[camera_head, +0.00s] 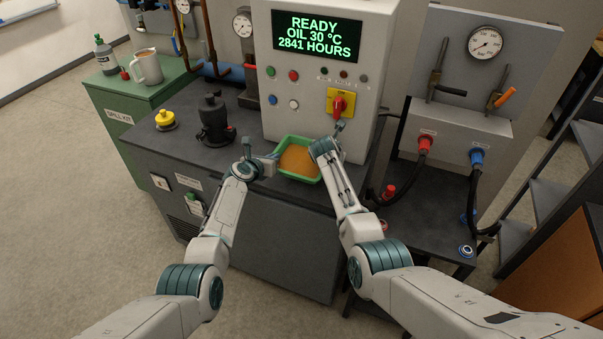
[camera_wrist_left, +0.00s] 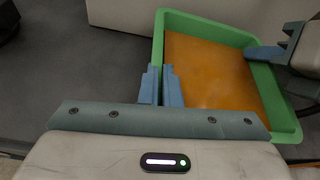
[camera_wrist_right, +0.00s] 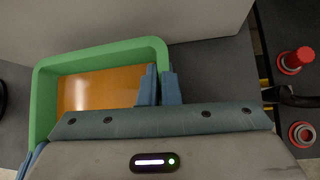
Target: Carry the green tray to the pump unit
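The green tray (camera_head: 299,181), with a flat orange content, is at the dark top in front of the grey control cabinet (camera_head: 381,57). I cannot tell whether it rests on the top or is held just above. My left gripper (camera_head: 263,159) is at its left wall; in the left wrist view the tray wall (camera_wrist_left: 210,22) runs between the nearly closed fingers (camera_wrist_left: 161,86). My right gripper (camera_head: 326,147) is at its right wall; in the right wrist view the wall (camera_wrist_right: 100,53) likewise runs between the fingers (camera_wrist_right: 159,86). The pump unit's label is not readable here.
A black fitting (camera_head: 214,121) and a yellow-topped knob (camera_head: 165,119) stand left of the tray.

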